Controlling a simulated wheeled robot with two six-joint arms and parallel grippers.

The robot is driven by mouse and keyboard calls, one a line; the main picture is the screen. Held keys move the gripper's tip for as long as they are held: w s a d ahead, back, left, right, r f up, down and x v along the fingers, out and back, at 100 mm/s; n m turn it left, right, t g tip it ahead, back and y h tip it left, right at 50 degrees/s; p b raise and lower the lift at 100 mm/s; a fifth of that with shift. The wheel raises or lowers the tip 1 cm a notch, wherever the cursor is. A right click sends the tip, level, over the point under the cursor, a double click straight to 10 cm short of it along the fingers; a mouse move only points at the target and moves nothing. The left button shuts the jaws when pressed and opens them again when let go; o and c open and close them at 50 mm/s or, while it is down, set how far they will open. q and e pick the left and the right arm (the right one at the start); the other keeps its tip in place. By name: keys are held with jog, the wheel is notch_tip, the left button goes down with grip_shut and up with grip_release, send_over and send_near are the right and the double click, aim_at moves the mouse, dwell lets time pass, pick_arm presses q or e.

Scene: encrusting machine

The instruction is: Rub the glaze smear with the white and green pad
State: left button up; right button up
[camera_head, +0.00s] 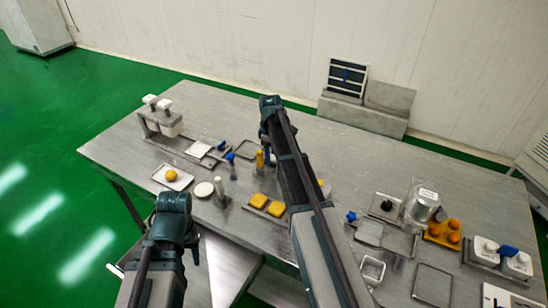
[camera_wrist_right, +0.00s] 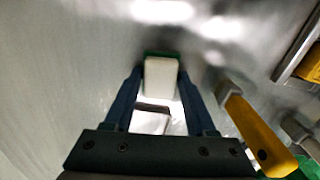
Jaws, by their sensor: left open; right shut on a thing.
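In the right wrist view, the white and green pad (camera_wrist_right: 160,78) sits between the two dark fingers of my right gripper (camera_wrist_right: 158,88), which is shut on it. Its white body faces the camera and a green edge shows at its far end. The pad is close to the steel surface; I cannot tell whether it touches. In the head view my right arm hides the pad. I cannot make out the glaze smear; bright reflections lie on the steel. My left gripper (camera_head: 172,208) is open near the table's front edge, its fingers mostly hidden.
A yellow-handled tool (camera_wrist_right: 250,130) is close beside my right gripper. The table's back middle is clear.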

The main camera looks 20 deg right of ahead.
jog(key=shift+w+a, duration=0.65)
jog(key=shift+w, duration=0.2)
jog(key=shift+r, duration=0.15)
notch_tip(320, 180, up, 6)
jog(key=p, duration=0.6)
jog(key=shift+r+p, duration=1.4)
jog(key=shift+p, duration=0.15)
